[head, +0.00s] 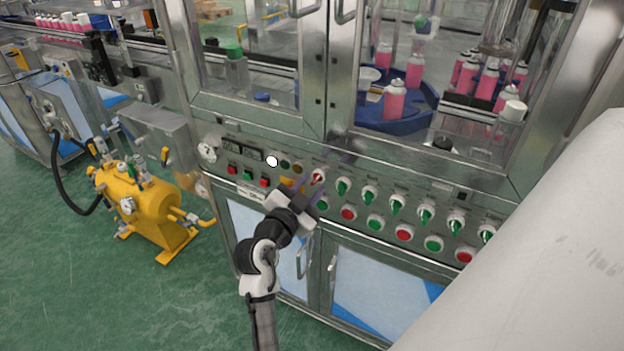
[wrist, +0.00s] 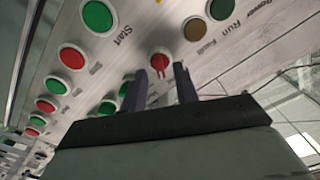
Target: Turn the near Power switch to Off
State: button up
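A red-handled rotary switch (head: 318,177) sits on the sloping control panel, at the left end of a row of green-handled switches. I take it to be the near Power switch, but I cannot read its own label. In the wrist view the red switch (wrist: 160,64) shows between my two fingertips, its handle pointing roughly toward my gripper. My gripper (head: 308,190) is open, its fingers spread to either side of the switch in the picture. I cannot tell whether either finger touches it. In the wrist view my gripper (wrist: 162,72) holds nothing.
Green-handled switches (head: 343,187) and red and green push buttons (head: 348,213) crowd the panel to the right. Indicator lamps (wrist: 194,29) sit close by. Glass machine doors (head: 262,60) with metal handles rise behind. A yellow tank (head: 142,200) stands on the floor at left.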

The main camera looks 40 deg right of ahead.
jog(key=shift+w+d, duration=0.25)
jog(key=shift+d, duration=0.3)
grip_shut()
jog(key=shift+n, duration=0.3)
jog(key=n, duration=0.5)
jog(key=shift+w+a+n, duration=0.1)
jog(key=shift+w+n, duration=0.05)
jog(key=shift+n, duration=0.25)
jog(key=n+p, duration=0.2)
jog(key=n, duration=0.3)
jog(key=shift+n, duration=0.4)
